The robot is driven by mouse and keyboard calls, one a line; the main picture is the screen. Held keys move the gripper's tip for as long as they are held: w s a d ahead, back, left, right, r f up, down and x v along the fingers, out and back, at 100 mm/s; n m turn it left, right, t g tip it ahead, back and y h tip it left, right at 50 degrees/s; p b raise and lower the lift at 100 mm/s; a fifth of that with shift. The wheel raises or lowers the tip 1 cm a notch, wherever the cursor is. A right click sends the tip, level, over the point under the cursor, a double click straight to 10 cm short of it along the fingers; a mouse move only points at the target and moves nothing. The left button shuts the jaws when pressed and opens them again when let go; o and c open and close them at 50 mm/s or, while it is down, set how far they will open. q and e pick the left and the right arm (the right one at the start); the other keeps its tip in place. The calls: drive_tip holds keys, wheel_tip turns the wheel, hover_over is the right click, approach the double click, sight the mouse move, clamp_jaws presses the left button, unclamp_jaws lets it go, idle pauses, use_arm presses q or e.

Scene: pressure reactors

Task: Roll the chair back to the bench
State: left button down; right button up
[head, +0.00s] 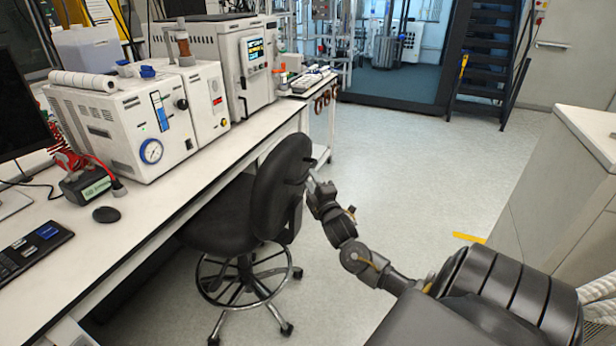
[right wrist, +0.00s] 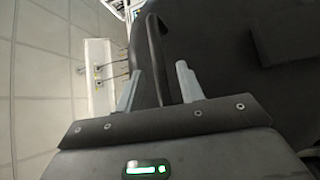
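The chair (head: 281,190) is black with a round foot ring and a wheeled base. It stands at the bench (head: 180,203), its seat partly under the bench edge and its backrest towards the aisle. My right gripper (head: 313,182) is at the aisle side of the backrest. In the right wrist view its two grey fingers (right wrist: 159,78) are apart, on either side of a dark curved chair part (right wrist: 152,50). A gap shows beside the right finger, so it does not look clamped. My left gripper is out of view.
The bench holds white reactor units (head: 145,122), a monitor (head: 22,105), a keyboard (head: 28,248) and a mouse (head: 106,214). A grey cabinet (head: 560,190) stands at the right. The floor (head: 400,160) between is clear, with dark stairs (head: 487,60) at the back.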

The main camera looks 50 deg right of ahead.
drive_tip(key=v, duration=0.6)
drive_tip(key=shift+b, duration=0.35)
